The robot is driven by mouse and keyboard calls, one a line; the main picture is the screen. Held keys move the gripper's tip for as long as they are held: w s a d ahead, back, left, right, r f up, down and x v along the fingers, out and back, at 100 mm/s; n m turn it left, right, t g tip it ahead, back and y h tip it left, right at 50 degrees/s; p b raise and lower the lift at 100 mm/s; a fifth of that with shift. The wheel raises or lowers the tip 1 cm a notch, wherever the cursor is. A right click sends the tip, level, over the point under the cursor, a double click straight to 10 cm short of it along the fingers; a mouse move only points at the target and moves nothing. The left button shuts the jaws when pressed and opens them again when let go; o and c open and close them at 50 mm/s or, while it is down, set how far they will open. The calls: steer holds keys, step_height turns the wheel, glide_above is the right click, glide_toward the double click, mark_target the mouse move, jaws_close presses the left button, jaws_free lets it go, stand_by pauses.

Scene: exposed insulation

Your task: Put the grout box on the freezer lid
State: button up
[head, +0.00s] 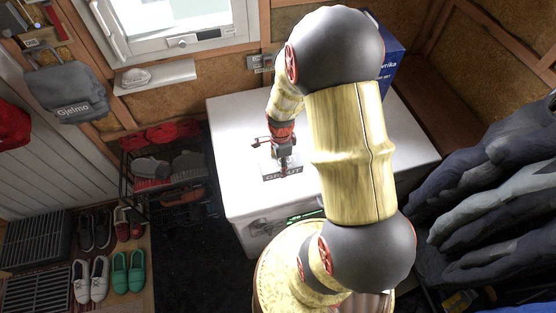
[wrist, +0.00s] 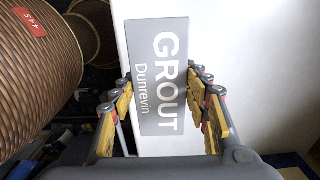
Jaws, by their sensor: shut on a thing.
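The grout box (head: 271,171) is a grey box with white "GROUT" lettering. In the head view it is at or just above the white freezer lid (head: 234,126), near the lid's left-middle part; I cannot tell whether it touches the lid. In the wrist view the box (wrist: 160,62) shows its labelled face between the fingers, with the white lid (wrist: 255,70) behind it. My gripper (head: 284,163) reaches down from above and is shut on the box. Its two yellow-padded fingers (wrist: 165,92) lie at the box's sides. My arm hides the lid's middle in the head view.
A blue box (head: 393,62) stands at the lid's back right. Dark jackets (head: 490,190) hang at the right. A shoe rack (head: 165,175) stands left of the freezer, with shoes on the floor beyond. The lid's left and back left are clear.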

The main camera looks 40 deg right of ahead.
mark_target(275, 159)
steer(key=w+f, duration=0.2)
steer(key=w+d+f, duration=0.1)
steer(key=f, duration=0.1)
steer(key=w+d+f, duration=0.1)
steer(key=w+f, duration=0.1)
steer(key=shift+w+d, duration=0.15)
steer(key=shift+w, duration=0.15)
steer(key=shift+w+f, duration=0.15)
steer(key=shift+f, duration=1.6)
steer(key=shift+f, duration=0.15)
steer(key=o, duration=1.6)
